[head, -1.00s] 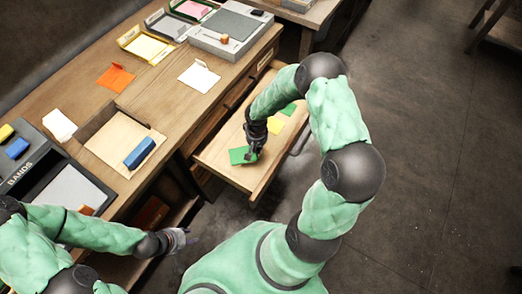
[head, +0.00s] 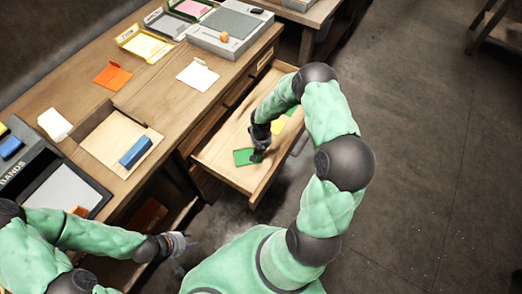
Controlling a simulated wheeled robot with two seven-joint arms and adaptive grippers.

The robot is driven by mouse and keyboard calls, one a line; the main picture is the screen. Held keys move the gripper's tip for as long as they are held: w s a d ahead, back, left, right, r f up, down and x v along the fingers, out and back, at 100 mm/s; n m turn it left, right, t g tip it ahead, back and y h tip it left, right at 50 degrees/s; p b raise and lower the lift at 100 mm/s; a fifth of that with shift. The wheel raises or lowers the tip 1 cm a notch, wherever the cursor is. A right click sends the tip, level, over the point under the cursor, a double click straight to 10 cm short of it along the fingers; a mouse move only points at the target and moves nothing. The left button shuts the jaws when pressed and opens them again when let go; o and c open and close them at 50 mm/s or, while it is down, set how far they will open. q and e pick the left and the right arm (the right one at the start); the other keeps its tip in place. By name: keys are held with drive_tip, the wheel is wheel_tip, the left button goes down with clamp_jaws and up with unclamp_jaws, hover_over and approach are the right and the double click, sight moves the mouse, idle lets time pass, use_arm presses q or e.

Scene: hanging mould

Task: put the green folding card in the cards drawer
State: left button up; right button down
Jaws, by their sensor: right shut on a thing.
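The green folding card (head: 243,157) is over the near end of the open cards drawer (head: 217,153). My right gripper (head: 257,157) is shut on the green card's right edge, pointing down inside the drawer's outline. I cannot tell whether the card touches the drawer floor. A yellow card (head: 277,127) and another green card (head: 290,110) lie further back in the drawer, partly hidden by my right arm. My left gripper (head: 181,244) is low at the left, beside the desk front; its fingers are too small to read.
On the desk are an orange card (head: 114,75), white cards (head: 198,74), a wooden tray with a blue block (head: 136,151), a dark bands box (head: 60,190), and colored trays (head: 145,46) at the back. The floor at right is clear.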

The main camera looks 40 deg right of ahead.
drive_tip(key=shift+f, duration=0.2)
drive_tip(key=c, duration=1.4)
unclamp_jaws()
drive_tip(key=shift+o, duration=0.2)
drive_tip(key=shift+r, duration=0.1)
drive_tip(key=shift+r, duration=0.15)
wheel_tip(320, 180, up, 12)
drive_tip(key=p, duration=0.4)
